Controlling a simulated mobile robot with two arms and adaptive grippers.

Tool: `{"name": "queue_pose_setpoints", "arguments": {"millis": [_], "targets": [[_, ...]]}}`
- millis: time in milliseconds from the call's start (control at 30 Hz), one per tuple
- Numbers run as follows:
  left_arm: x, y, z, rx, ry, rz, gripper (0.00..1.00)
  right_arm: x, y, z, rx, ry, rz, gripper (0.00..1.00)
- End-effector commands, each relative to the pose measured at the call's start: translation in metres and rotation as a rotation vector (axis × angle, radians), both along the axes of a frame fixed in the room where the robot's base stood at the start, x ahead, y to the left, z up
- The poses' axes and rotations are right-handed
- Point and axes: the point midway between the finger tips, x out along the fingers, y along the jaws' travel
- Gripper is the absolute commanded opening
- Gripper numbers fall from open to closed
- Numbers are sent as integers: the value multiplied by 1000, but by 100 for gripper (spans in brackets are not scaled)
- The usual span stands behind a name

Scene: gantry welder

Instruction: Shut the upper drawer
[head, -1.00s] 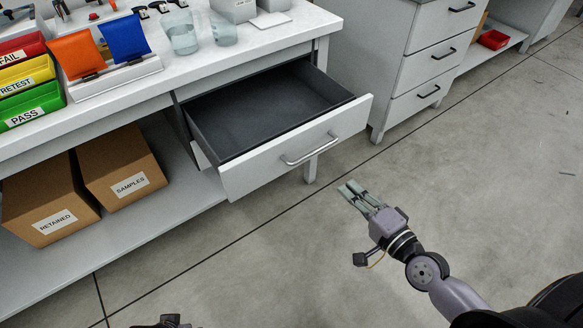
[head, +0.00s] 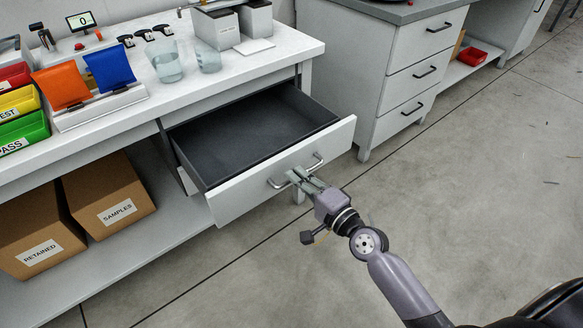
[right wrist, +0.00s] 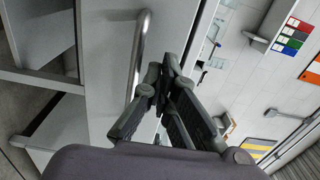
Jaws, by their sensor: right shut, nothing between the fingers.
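The upper drawer (head: 235,199) is pulled well out from under the white workbench. It is empty, with a dark grey inside and a pale front. Its curved metal handle (head: 274,184) sits mid-front and also shows in the right wrist view (right wrist: 139,52). My right gripper (head: 299,178) is shut and empty, its fingertips at the drawer front by the handle bar. In the right wrist view the fingertips (right wrist: 166,82) are close beside the bar, not gripping it. I cannot tell whether they touch the front. My left gripper is not in view.
The workbench top (head: 110,122) holds colored bins, cups and grey boxes. Two cardboard boxes (head: 105,195) stand on the shelf below. A grey drawer cabinet (head: 400,75) stands behind to the right. The floor (head: 450,190) at right is open.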

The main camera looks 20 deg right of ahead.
Motion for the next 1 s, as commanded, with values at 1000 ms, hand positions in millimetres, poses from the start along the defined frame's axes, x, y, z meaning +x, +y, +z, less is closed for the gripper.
{"name": "queue_pose_setpoints", "arguments": {"millis": [1000], "targets": [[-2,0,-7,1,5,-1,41,69,25,1,1,-4,0,0]]}}
